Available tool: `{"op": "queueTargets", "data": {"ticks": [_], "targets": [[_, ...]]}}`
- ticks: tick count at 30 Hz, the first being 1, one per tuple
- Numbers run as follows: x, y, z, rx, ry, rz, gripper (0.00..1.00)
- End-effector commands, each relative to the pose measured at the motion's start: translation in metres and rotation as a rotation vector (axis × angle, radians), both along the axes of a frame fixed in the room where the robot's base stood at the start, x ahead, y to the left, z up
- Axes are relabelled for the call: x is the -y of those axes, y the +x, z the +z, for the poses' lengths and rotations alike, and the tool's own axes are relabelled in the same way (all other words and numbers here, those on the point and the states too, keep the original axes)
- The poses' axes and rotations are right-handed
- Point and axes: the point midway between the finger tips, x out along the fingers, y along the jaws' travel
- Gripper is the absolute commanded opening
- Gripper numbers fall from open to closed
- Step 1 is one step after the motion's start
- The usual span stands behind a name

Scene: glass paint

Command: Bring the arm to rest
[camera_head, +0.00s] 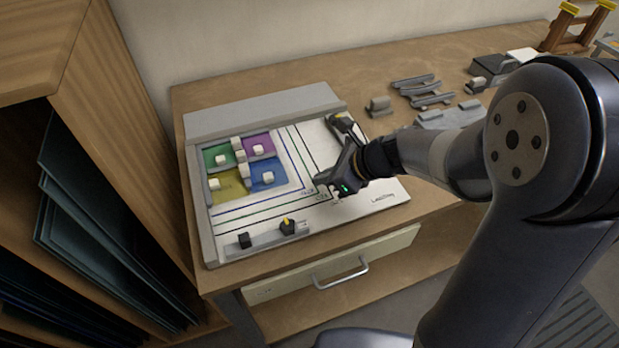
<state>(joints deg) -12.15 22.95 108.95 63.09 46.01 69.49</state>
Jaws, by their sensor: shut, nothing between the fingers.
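My gripper (334,186) is shut and empty. It is over the right part of a white board (300,208) that has coloured guide lines. The board lies on a wooden workbench (222,98). My arm comes in from the right and hides part of the bench and the board's right side. The fingertips are small and dark here, and I cannot tell whether they touch the board.
Green, purple, yellow and blue panes (268,182) with pale blocks sit on the board's left. A grey strip (267,241) with dark knobs lies at its front edge. Grey tools (424,90) lie behind my arm. A wooden rack (110,200) stands left, and a drawer (310,272) is below.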

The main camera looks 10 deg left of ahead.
Motion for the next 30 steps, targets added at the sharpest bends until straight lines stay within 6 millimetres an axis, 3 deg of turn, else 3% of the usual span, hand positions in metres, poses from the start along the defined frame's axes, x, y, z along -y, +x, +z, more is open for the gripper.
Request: {"op": "queueTargets", "data": {"ticks": [6, 12, 25, 30], "targets": [[0.033, -0.007, 0.034, 0.002, 0.001, -0.004, 0.0], [0.048, -0.011, 0.049, 0.001, 0.0, -0.001, 0.0], [0.051, -0.012, 0.051, -0.001, -0.001, 0.001, 0.0], [0.042, -0.011, 0.043, -0.003, 0.0, 0.004, 0.0]]}}
